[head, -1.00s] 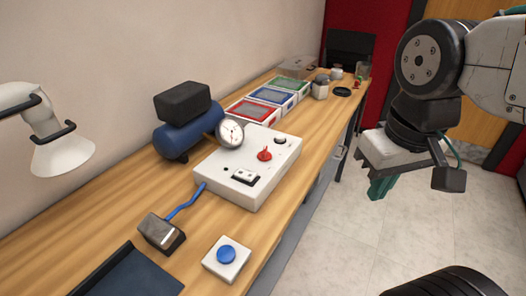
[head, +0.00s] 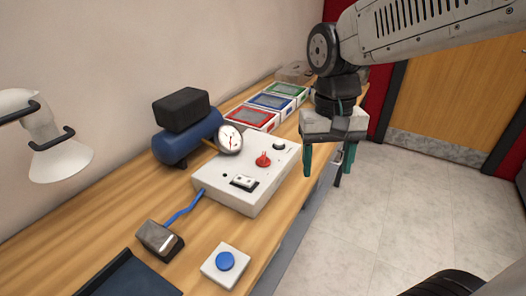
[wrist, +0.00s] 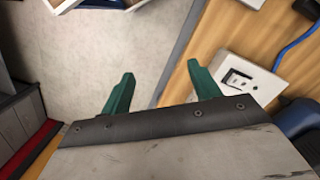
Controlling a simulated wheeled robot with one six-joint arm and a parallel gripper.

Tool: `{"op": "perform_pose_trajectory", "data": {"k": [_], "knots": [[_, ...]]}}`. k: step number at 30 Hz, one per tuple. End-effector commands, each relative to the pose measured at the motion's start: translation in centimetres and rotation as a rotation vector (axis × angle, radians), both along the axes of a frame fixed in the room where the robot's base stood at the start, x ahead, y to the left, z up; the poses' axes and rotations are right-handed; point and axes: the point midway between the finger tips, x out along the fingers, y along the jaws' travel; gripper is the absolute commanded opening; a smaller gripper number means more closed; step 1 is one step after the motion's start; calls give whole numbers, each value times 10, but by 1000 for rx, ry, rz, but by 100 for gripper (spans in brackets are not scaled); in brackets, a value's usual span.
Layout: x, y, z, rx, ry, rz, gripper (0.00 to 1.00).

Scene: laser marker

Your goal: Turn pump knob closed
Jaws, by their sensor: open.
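The white pump box (head: 231,196) sits on the wooden bench, with a red knob (head: 263,160) on its top panel. Beside the knob are a black knob (head: 278,145), a rocker switch (head: 243,182) and a round gauge (head: 229,138). My gripper (head: 330,170) is open and empty, fingers pointing down, to the right of the box past the bench's front edge. In the wrist view, my green fingers (wrist: 160,90) are apart, and part of the white box (wrist: 268,85) with its switch shows at right. The red knob is not visible there.
A blue tank (head: 187,138) with a black block stands behind the box. Red, blue and green trays (head: 249,116) lie farther back. A blue button (head: 225,261) and a blue-corded block (head: 159,240) are in front. Open floor (head: 420,215) lies right of the bench.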

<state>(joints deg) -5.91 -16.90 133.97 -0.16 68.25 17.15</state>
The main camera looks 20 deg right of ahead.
Motion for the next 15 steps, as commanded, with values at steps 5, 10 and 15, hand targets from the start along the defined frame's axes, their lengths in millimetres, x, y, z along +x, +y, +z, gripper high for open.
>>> {"op": "perform_pose_trajectory", "data": {"k": [5,10,15], "knots": [[61,20,-15,-37,24,-284,62],[121,41,-34,-80,19,-647,62],[170,58,-49,-106,-9,-1031,62]]}}
